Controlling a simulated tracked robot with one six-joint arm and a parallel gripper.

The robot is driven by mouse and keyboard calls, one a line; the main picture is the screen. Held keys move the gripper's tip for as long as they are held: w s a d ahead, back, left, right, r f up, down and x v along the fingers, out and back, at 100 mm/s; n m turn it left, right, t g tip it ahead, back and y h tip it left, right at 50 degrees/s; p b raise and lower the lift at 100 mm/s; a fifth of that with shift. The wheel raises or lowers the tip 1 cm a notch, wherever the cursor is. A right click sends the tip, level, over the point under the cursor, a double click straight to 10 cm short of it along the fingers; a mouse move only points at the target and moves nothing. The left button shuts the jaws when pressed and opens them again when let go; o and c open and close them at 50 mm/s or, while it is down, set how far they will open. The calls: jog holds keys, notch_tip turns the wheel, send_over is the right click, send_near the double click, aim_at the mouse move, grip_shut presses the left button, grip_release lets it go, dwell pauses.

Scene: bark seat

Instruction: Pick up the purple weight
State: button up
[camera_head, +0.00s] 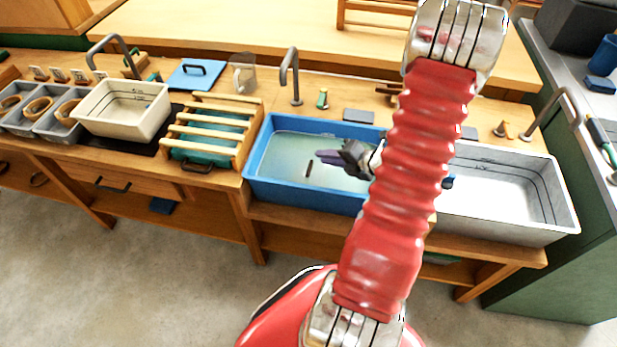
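My gripper (332,156) is small and dark at the end of my red arm, over the blue tub (259,152). A purple-grey shape shows at its tips; I cannot tell whether this is the purple weight or the fingers themselves. I also cannot tell whether the fingers are open or shut. A small dark brown upright piece (308,170) shows in the blue tub, just left of and below the gripper tips. No other purple thing is clear in this view. My arm hides part of the tub's right side.
A grey basin (560,215) stands right of the blue tub. A wooden slatted rack (213,125) and a cream tub (122,108) stand to the left. Curved taps (295,75) rise behind the tubs. The floor in front is clear.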

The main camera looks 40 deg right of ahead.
send_near(310, 167)
notch_tip(310, 167, down, 2)
jog(key=w, duration=0.2)
jog(key=shift+w+a+f, duration=0.2)
jog(key=shift+w+f, duration=0.2)
jog(key=shift+w, duration=0.2)
jog(key=x, duration=0.6)
jog(key=shift+w, duration=0.15)
jog(key=shift+c, duration=0.5)
jog(key=shift+f, duration=0.1)
grip_shut()
